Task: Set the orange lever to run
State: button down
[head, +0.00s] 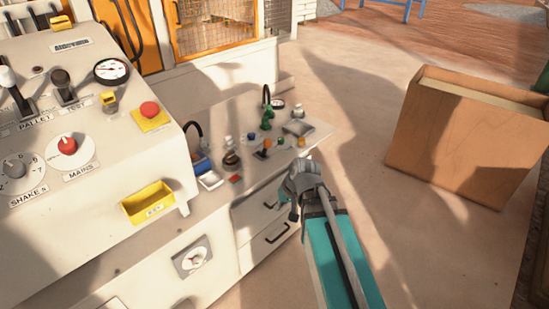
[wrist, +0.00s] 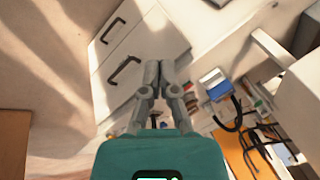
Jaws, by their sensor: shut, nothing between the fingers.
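My gripper (head: 303,172) is at the front right of the low counter in the head view, in front of the small items there. Its fingers are together and empty, as the wrist view also shows (wrist: 161,68), with drawer fronts behind them. A small orange upright piece (head: 267,143) stands on the counter, to the left of and behind my gripper. It is too small to tell for sure whether it is the orange lever or how it is set. No run label can be read. My gripper appears apart from it.
The console (head: 110,140) at left carries a red mains knob (head: 68,145), a red button (head: 150,110), a gauge (head: 111,71) and a yellow key tray (head: 148,202). Small bottles, a green item (head: 267,117) and a blue box (head: 202,165) crowd the counter. A large brown box (head: 440,150) stands right; floor between is clear.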

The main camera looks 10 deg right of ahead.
jog(key=w+a+f+m+t+y+b, duration=0.1)
jog(key=w+a+f+t+y+b, duration=0.2)
jog(key=w+b, duration=0.35)
jog(key=m+t+y+b, duration=0.2)
jog(key=m+t+b, duration=1.05)
jog(key=b, duration=0.95)
send_near(270, 146)
jog(key=v, duration=0.6)
jog(key=shift+f+t, duration=0.3)
jog(key=shift+t, duration=0.05)
jog(key=shift+a, duration=0.15)
jog(key=p+x, duration=0.3)
jog(key=x, duration=1.1)
jog(key=shift+f, duration=0.15)
